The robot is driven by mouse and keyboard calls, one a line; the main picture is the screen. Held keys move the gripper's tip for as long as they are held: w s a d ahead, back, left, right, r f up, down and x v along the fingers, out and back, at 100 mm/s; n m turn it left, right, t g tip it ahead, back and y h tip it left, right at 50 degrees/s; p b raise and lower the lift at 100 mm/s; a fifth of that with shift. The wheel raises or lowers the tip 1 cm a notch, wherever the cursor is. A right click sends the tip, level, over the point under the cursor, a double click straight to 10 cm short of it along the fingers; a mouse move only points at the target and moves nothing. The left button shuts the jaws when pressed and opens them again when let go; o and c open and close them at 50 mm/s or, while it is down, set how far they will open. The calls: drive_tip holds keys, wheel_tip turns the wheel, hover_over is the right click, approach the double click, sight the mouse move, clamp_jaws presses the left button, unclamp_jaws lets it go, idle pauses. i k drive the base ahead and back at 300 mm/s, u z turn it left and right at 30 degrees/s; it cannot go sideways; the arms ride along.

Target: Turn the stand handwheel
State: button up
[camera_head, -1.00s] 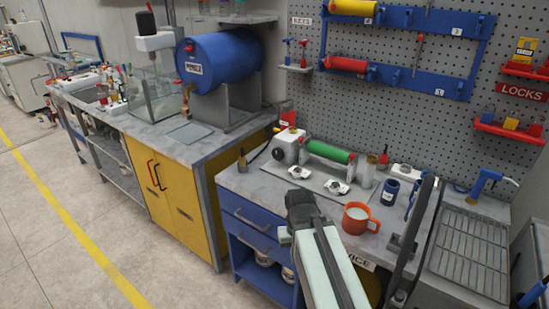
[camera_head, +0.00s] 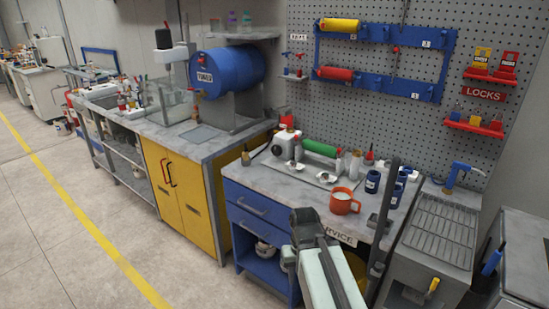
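The roller coater sits on the grey top of the blue service bench, with a green roller (camera_head: 320,148) and a pale housing (camera_head: 285,145) at its left end. A small dark round knob (camera_head: 298,151) shows on the housing side, and two pale clamp-like parts with dark knobs (camera_head: 324,176) lie in front of the roller. I cannot tell which round part is the stand handwheel. My gripper (camera_head: 306,216) is a dark end on my pale arm, in front of the bench's front edge and apart from the coater. Its fingers are seen from behind, so their opening is unclear.
An orange mug (camera_head: 344,202) of white liquid stands front right on the bench, with dark blue cups (camera_head: 372,181) behind it. A blue drum (camera_head: 228,75) stands over the yellow cabinet (camera_head: 172,184). A pegboard (camera_head: 400,120) rises behind. The floor at left is clear.

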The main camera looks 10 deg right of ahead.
sight(276, 150)
drive_tip(key=u, duration=0.35)
drive_tip(key=i, duration=0.9)
drive_tip(key=u, duration=0.65)
drive_tip(key=i, duration=0.4)
drive_tip(key=z, duration=0.05)
drive_tip(key=k, duration=0.85)
drive_tip(key=u, duration=0.15)
drive_tip(key=i, duration=0.85)
drive_tip(key=z, duration=0.05)
